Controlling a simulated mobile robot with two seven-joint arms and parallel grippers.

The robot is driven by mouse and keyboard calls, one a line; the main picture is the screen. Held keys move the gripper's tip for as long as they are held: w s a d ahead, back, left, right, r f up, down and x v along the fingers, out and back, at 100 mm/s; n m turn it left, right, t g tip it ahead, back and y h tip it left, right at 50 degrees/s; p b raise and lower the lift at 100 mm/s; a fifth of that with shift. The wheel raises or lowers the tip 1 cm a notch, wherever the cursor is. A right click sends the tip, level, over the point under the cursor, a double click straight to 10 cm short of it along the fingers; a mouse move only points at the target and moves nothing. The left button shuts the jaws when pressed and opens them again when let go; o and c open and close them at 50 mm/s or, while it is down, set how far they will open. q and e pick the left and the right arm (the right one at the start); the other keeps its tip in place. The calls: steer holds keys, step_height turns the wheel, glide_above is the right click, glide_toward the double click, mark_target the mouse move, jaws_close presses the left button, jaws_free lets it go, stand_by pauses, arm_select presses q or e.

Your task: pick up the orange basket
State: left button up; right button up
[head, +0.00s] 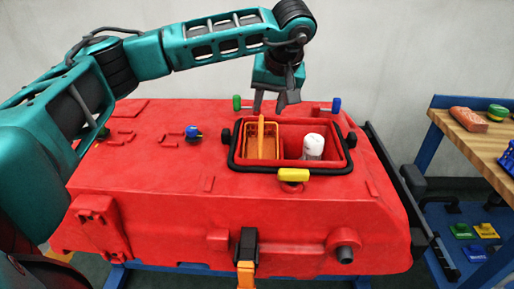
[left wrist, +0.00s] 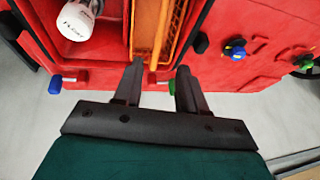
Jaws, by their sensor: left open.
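The orange basket (head: 248,143) stands in the left part of the open recess in the red tank (head: 150,165). Its upright handle (head: 261,133) rises above the rim. In the left wrist view the basket (left wrist: 143,28) and its handle (left wrist: 161,32) show at the top centre. My left gripper (head: 273,103) is above the far side of the recess, pointing down. In the left wrist view its fingers (left wrist: 160,67) are apart, with the handle's line running between them and nothing clearly held. My right gripper is not in view.
A white bottle (head: 313,147) stands in the recess, right of the basket. A black rim (head: 236,163) with a yellow latch (head: 293,175) frames the opening. Green (head: 237,103) and blue (head: 336,105) knobs stand behind it. A wooden-topped workbench (head: 465,130) is at the right.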

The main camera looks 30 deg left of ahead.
mark_target(261, 131)
arm_select(q)
steer(key=x, duration=0.3)
steer(key=b+x, duration=0.1)
steer(key=x, duration=0.3)
steer(key=shift+a+r, duration=0.1)
steer(key=shift+a, duration=0.1)
steer(key=shift+w+b+x, duration=0.15)
steer(key=shift+b+x, duration=0.15)
steer(key=shift+x, duration=1.15)
steer(key=shift+w+b+x, duration=0.2)
steer(key=shift+b+x, duration=0.05)
steer(key=shift+x, duration=1.25)
steer(key=shift+d, duration=0.2)
steer(key=shift+r, duration=0.1)
steer(key=shift+c, duration=0.4)
jaws_close()
